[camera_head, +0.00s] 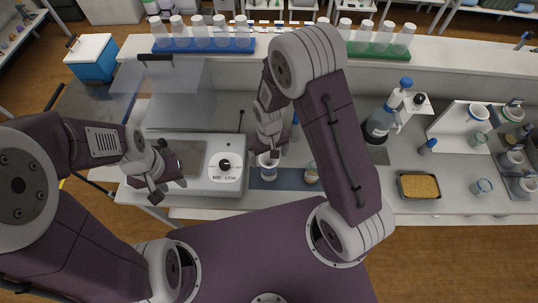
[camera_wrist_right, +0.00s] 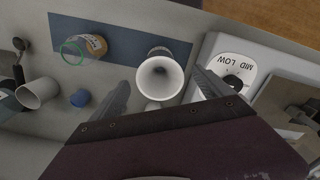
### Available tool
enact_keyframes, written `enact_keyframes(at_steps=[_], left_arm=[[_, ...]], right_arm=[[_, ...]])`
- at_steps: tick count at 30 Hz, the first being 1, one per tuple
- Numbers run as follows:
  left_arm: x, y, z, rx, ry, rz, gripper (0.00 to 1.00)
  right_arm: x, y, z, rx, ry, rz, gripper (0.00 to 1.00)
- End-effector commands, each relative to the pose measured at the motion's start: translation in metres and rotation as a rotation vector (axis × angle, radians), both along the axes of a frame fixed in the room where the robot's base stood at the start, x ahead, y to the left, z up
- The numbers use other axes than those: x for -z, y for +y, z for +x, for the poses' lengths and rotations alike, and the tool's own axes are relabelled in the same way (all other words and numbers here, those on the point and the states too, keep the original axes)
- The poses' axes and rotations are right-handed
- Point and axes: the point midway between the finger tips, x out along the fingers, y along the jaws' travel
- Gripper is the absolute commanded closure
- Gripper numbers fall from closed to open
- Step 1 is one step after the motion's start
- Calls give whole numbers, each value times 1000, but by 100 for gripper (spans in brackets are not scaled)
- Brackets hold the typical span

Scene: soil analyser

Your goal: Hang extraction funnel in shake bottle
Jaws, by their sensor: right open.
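The white extraction funnel (camera_wrist_right: 160,76) is upright with its wide mouth up, at the edge of the blue mat; it also shows in the head view (camera_head: 268,162). My right gripper (camera_wrist_right: 160,92) is open above it, its fingers apart on either side and not closed on it. My left gripper (camera_head: 162,190) is open and empty in front of the white machine. The funnel's lower part is partly hidden.
The white machine (camera_head: 222,182) with a dial stands left of the mat. Racks, blue (camera_head: 203,46) and green (camera_head: 378,51), line the back shelf.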

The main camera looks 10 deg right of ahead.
Motion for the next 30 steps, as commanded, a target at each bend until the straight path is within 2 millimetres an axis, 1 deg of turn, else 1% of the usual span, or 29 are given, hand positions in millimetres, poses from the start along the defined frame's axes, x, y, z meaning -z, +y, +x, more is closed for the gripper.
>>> enact_keyframes(at_steps=[2,5,12,16,20,28,29,30], left_arm=[[1,0,0,0,0,0,64],[5,0,0,0,0,0,64],[15,0,0,0,0,0,64],[16,0,0,0,0,0,64],[17,0,0,0,0,0,64],[17,0,0,0,0,0,64],[21,0,0,0,0,0,64],[31,0,0,0,0,0,64]], right_arm=[[-2,0,0,0,-1,0,10],[-13,0,2,0,-5,1,10],[-66,0,1,0,-8,2,10],[-84,0,1,0,-3,1,10],[-91,0,0,0,0,0,10],[-90,0,0,1,0,0,10],[-86,-2,0,5,0,0,10],[-79,-6,3,20,-11,3,10]])
